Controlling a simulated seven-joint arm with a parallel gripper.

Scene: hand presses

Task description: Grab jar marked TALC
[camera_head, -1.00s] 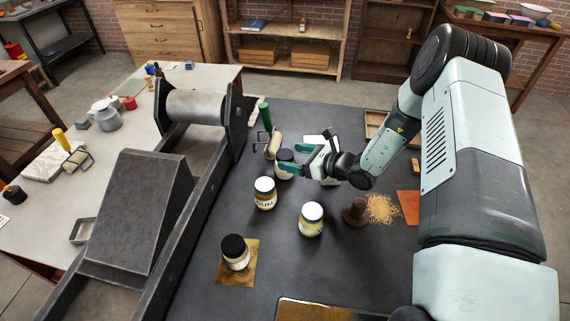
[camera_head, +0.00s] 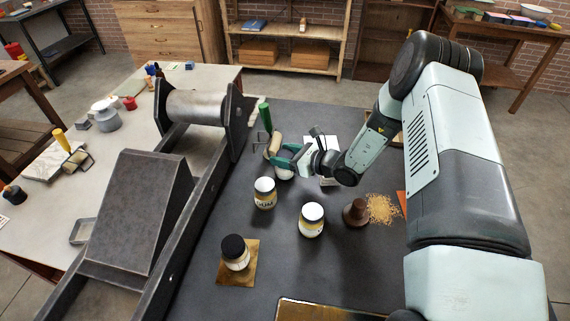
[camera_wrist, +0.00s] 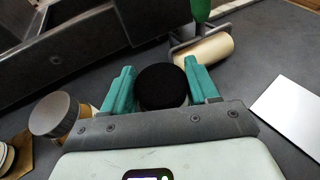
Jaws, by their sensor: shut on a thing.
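A jar with a black lid (camera_wrist: 161,86) sits between my gripper's teal fingers in the wrist view. In the head view its pale body (camera_head: 284,174) shows below the fingers. My gripper (camera_head: 282,157) is shut on this jar, which appears upright at the table surface. Its label is hidden, so I cannot read TALC on it. A white-lidded jar (camera_head: 265,195) with a label ending in "UM" stands nearer the camera. Another white-lidded jar (camera_head: 311,221) and a black-lidded jar (camera_head: 236,254) stand farther forward; their labels are not readable.
A brayer with a green handle (camera_head: 264,117) lies just beyond the held jar. The heavy press (camera_head: 140,215) runs along the left. A white card (camera_wrist: 292,112) lies right of the gripper. A brown knobbed tool (camera_head: 355,212) and tan granules (camera_head: 382,208) are at right.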

